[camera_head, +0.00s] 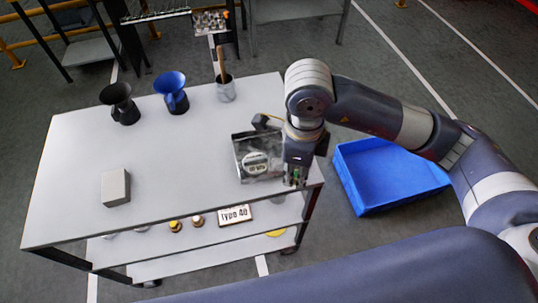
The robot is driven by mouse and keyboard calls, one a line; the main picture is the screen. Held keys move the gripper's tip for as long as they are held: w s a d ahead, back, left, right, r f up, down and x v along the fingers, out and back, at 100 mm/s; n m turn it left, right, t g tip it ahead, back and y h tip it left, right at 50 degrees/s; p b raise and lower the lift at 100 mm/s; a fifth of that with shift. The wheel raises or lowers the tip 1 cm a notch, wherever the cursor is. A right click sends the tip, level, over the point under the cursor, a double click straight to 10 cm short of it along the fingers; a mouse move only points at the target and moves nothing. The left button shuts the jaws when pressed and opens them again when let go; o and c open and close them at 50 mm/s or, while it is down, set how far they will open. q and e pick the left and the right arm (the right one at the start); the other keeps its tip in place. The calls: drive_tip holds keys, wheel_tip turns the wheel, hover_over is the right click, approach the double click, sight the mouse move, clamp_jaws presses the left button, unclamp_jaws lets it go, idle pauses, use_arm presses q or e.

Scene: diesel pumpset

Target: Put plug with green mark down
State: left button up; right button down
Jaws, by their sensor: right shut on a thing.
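My right gripper (296,181) reaches down over the right front corner of the white cart top. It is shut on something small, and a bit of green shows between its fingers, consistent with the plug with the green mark. The fingers hide most of it, and I cannot tell whether it touches the surface. A metallic tray (241,172) with a round pale labelled part (256,163) lies just left of the gripper. My left gripper is not in view.
The cart top (175,170) is mostly clear. A blue bin (390,185) is right of the cart; a "Type 40" sign (235,215) is below.

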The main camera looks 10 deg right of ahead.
wheel_tip(320, 180, down, 2)
drive_tip(key=s+a+m, duration=0.1)
drive_tip(key=a+m, duration=0.1)
drive_tip(key=m, duration=0.3)
drive_tip(key=m+p, duration=0.1)
drive_tip(key=p, duration=0.2)
approach(269, 152)
drive_tip(key=d, duration=0.1)
drive_tip(key=d+f, duration=0.1)
drive_tip(key=d, duration=0.3)
drive_tip(key=shift+s+d+f, duration=0.1)
drive_tip(key=shift+s+f, duration=0.15)
drive_tip(key=shift+s, duration=0.1)
drive_tip(key=shift+f+p, duration=1)
drive_tip(key=shift+f, duration=0.75)
drive_tip(key=shift+f, duration=0.15)
drive_tip(key=c, duration=1.7)
unclamp_jaws()
